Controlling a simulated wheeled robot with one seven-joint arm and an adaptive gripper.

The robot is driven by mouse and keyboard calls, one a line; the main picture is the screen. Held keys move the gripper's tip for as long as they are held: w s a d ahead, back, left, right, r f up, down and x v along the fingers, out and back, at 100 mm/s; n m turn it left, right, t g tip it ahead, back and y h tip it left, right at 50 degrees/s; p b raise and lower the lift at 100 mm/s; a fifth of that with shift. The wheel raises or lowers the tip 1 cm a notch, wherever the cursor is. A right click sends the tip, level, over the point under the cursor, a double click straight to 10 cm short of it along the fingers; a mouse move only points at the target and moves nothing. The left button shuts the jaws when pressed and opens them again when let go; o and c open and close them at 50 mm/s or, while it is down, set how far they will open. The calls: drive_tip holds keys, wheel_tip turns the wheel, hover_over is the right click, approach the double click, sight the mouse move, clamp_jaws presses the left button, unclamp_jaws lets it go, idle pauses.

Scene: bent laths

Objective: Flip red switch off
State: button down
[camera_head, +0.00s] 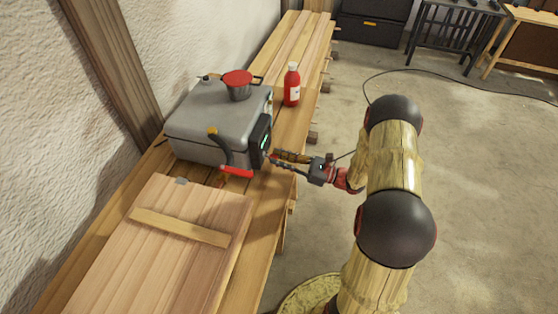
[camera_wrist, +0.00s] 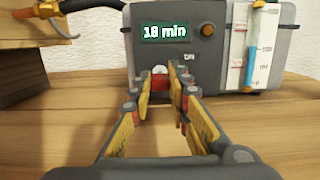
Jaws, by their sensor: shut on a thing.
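A small white label beside the switch is too small to read surely. My gripper (camera_wrist: 172,76) reaches straight at the panel, its yellow-and-grey fingers closed in around the switch and hiding part of it. I cannot tell which way the switch is set. In the head view, my gripper (camera_head: 271,158) is at the right-facing panel of the box, and the switch itself is hidden there.
A red-lidded pot (camera_head: 238,86) stands on top. A red bottle (camera_head: 291,85) stands behind on the wooden bench (camera_head: 262,215). Open floor (camera_head: 480,180) is at the right.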

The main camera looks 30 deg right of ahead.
drive_tip(key=shift+f+t+y+b, duration=0.6)
drive_tip(key=shift+t+y+b, duration=0.1)
drive_tip(key=c, duration=1.7)
unclamp_jaws()
drive_tip(key=v, duration=1.2)
drive_tip(key=shift+w+f, duration=0.1)
drive_tip(key=shift+f, duration=0.05)
